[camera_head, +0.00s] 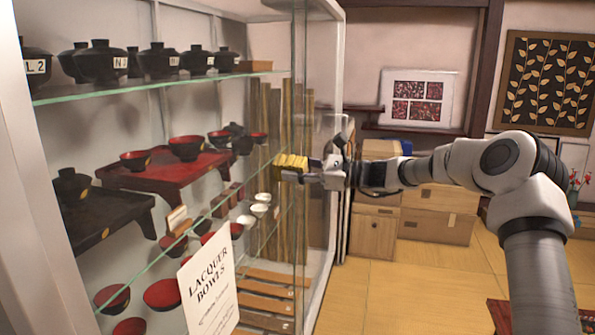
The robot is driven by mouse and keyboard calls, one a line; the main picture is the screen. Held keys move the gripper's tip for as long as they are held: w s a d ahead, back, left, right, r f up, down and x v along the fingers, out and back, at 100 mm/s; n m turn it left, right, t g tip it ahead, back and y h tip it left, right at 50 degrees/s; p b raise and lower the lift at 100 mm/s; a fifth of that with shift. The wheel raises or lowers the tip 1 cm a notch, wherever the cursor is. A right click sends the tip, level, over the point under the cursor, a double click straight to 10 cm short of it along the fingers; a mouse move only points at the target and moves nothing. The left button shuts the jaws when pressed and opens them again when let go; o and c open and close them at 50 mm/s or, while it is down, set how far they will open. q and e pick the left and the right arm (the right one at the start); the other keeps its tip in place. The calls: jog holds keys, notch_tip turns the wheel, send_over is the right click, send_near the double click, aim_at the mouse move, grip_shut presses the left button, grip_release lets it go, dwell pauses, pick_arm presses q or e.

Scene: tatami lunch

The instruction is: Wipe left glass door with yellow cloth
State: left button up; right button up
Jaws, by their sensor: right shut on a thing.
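The yellow cloth (291,162) shows as a small folded block at the tip of my right gripper (308,170). My right gripper is shut on it, and the arm reaches in from the right. The cloth is at the glass front of the display cabinet (330,150), left of the cabinet's white right edge. I cannot tell whether it touches the pane. The glass door (140,240) is clear and runs along the cabinet front; its borders are hard to make out. My left gripper is not in view.
A sign reading "LACQUER BOWLS" (208,285) stands at the cabinet front. Black lidded bowls (100,62) and a red tray table (175,170) with bowls are behind the glass. Wooden boxes (437,225) stand along the back wall. Tatami floor (400,290) is open right of the cabinet.

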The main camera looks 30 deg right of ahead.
jog(key=shift+s+a+f+b, duration=0.2)
jog(key=shift+s+a+b, duration=0.2)
jog(key=shift+a+b, duration=0.1)
jog(key=shift+s+a+b, duration=0.3)
jog(key=shift+s+a+r, duration=0.15)
jog(key=shift+s+a, duration=0.2)
jog(key=shift+a, duration=0.1)
jog(key=shift+s+a+b, duration=0.25)
jog(key=shift+a+b, duration=0.05)
jog(key=shift+b, duration=0.25)
jog(key=shift+s+a+b, duration=0.55)
jog(key=shift+s+a, duration=0.1)
jog(key=shift+a, duration=0.05)
jog(key=shift+s+a, duration=0.25)
jog(key=shift+a, duration=0.05)
jog(key=shift+d, duration=0.1)
